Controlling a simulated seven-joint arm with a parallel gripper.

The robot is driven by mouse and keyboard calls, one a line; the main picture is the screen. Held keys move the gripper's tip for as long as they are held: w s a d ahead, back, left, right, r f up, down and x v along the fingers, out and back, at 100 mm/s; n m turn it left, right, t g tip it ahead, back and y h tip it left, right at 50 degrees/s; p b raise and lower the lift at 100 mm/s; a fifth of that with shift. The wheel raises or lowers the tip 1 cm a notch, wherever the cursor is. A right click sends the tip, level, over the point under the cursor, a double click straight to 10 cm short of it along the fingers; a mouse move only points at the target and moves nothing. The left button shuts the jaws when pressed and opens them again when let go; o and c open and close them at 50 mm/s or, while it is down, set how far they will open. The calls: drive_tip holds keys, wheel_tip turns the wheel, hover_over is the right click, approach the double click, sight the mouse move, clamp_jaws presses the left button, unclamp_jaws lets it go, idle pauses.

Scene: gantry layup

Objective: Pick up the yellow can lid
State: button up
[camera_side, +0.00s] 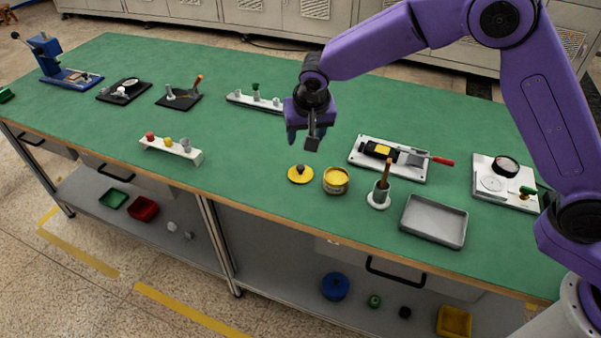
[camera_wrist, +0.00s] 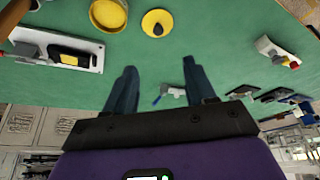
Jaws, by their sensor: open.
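The yellow can lid (camera_side: 300,174) lies flat on the green bench top, with a dark knob standing up from its middle. In the wrist view the lid (camera_wrist: 156,23) is near the top edge, beyond the fingertips. The yellow can (camera_side: 336,180) stands just right of the lid in the side view, apart from it. In the wrist view the can (camera_wrist: 108,14) is left of the lid and cut by the top edge. My gripper (camera_side: 302,138) is above the bench, higher than the lid and behind it. In the wrist view my gripper (camera_wrist: 160,72) shows two spread fingers with nothing between them.
A brush in a pot (camera_side: 379,193), a grey tray (camera_side: 433,221) and a board with a black and yellow device (camera_side: 388,157) stand to the right. A white rack with coloured pegs (camera_side: 171,149) stands left. The green bench (camera_side: 240,185) is clear left of the lid.

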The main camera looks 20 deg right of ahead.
hover_over(301, 167)
drive_tip(key=s, duration=0.2)
drive_tip(key=f, duration=1.1)
drive_tip(key=shift+s+a, duration=0.1)
drive_tip(key=shift+a, duration=0.3)
drive_tip(key=shift+x, duration=2.7)
drive_tip(key=shift+s+d, duration=0.1)
drive_tip(key=shift+c, duration=0.3)
clamp_jaws()
